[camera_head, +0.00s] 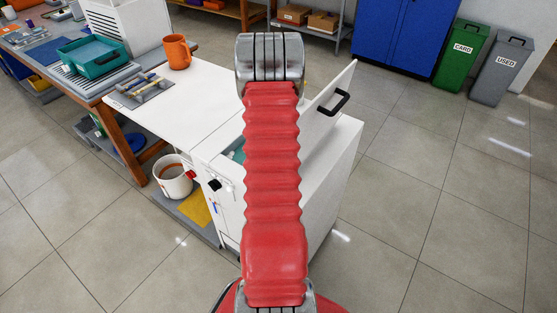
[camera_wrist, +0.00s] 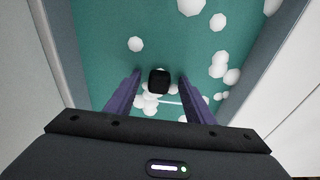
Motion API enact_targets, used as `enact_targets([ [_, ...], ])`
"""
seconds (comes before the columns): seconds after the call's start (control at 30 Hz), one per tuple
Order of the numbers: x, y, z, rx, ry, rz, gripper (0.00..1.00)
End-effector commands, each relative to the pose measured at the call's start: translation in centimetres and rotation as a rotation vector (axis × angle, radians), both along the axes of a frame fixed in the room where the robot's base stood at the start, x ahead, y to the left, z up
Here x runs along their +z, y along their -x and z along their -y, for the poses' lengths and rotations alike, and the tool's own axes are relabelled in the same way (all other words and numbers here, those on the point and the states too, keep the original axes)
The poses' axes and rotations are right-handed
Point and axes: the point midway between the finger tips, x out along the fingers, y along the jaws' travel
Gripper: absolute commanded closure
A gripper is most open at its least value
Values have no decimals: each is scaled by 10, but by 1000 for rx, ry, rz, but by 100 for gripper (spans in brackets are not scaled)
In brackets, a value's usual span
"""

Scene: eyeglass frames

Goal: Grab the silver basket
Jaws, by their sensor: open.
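My gripper (camera_wrist: 158,73) shows in the wrist view with two purple fingers apart, pointing down into a white-walled tank (camera_wrist: 292,32) with a teal inside. A small black block (camera_wrist: 159,81), perhaps a handle top, lies between the fingertips with a gap on both sides. A thin pale bar (camera_wrist: 172,102) shows just below it. I cannot make out the silver basket's body; whether the block and bar belong to it is unclear. In the head view my red arm hides the gripper and most of the tank opening in the white cabinet (camera_head: 330,185).
White balls or bubbles (camera_wrist: 219,70) are scattered over the teal. The cabinet's raised lid (camera_head: 343,84) stands right of my arm. A white worktop (camera_head: 190,100) with an orange mug (camera_head: 177,52) adjoins at left. A bucket (camera_head: 173,177) stands below. Floor at right is clear.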

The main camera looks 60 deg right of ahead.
Motion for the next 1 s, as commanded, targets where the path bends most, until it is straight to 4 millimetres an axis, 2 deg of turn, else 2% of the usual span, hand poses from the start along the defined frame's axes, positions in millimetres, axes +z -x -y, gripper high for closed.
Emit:
enact_targets([
  [0.17, -3, 1, 1, 0, -1, -1, 52],
  [0.6, -49, 3, 11, -1, 0, 0, 52],
  [1.0, -50, 3, 12, -1, 1, 1, 52],
])
